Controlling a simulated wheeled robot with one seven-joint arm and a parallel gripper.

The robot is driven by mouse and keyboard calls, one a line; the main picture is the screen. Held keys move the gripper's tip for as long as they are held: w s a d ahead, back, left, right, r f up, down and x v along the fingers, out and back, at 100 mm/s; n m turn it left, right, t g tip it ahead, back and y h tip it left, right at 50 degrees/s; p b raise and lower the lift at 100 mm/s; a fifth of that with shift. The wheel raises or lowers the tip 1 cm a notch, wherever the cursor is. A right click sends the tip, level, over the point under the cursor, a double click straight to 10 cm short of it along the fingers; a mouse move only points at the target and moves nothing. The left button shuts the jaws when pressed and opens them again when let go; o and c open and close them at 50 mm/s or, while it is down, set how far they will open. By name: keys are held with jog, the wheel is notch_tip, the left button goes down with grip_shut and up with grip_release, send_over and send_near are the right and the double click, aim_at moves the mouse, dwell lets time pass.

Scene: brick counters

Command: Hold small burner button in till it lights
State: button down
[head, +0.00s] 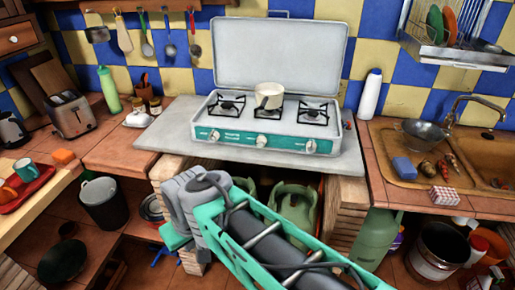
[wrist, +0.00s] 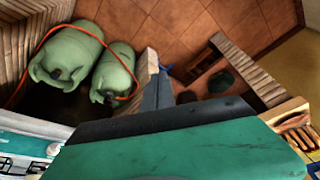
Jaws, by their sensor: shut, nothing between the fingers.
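The white camping stove (head: 265,112) stands on a grey slab with its lid up. Three burners show, with a cream pot (head: 269,95) on the middle one. Its teal front panel carries a left knob (head: 214,135), a middle knob (head: 261,140) and a right knob (head: 311,146). I cannot tell which serves the small burner; no flame is visible. My gripper (head: 174,238) is shut and empty, below and left of the panel, apart from the knobs. In the wrist view, my gripper (wrist: 190,145) fills the lower middle, and part of the stove (wrist: 28,145) shows at lower left.
The grey slab's front edge (head: 250,165) lies between my gripper and the stove. Green gas bottles (wrist: 68,58) with an orange hose stand below. A toaster (head: 70,115) is at left, the sink (head: 490,165) at right. A white bottle (head: 370,93) stands beside the stove.

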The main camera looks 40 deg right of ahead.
aim_at(260, 145)
jog(key=w+d+f+m+t+b, duration=0.2)
jog(key=w+d+f+t+b, duration=0.15)
jog(key=w+d+b, duration=0.3)
jog(key=w+d+f+m+t+b, duration=0.2)
jog(key=w+d+f+t+b, duration=0.15)
jog(key=w+d+b, duration=0.35)
jog(key=d+r+m+t+h+b, duration=0.1)
jog(key=d+m+t+b, duration=0.1)
jog(key=d, duration=0.7)
jog(key=s+d+r+m+t+h+b, duration=0.1)
jog(key=d+r+m+t+b, duration=0.1)
jog(key=d, duration=0.7)
jog(key=shift+s+m+t+b, duration=0.2)
jog(key=shift+m+t+b, duration=0.2)
jog(key=shift+t+b, duration=0.35)
jog(key=shift+d+r, duration=0.1)
jog(key=shift+w+d+p, duration=0.25)
jog(key=shift+w+d, duration=0.65)
jog(key=shift+d, duration=0.25)
jog(key=shift+w+d+p, duration=0.3)
jog(key=shift+w+d, duration=0.6)
jog(key=shift+d, duration=0.25)
jog(key=shift+w+d+p, duration=0.25)
jog(key=shift+w+d, duration=0.65)
jog(key=shift+d, duration=0.25)
jog(key=shift+w+d, duration=0.25)
jog(key=shift+d, duration=0.1)
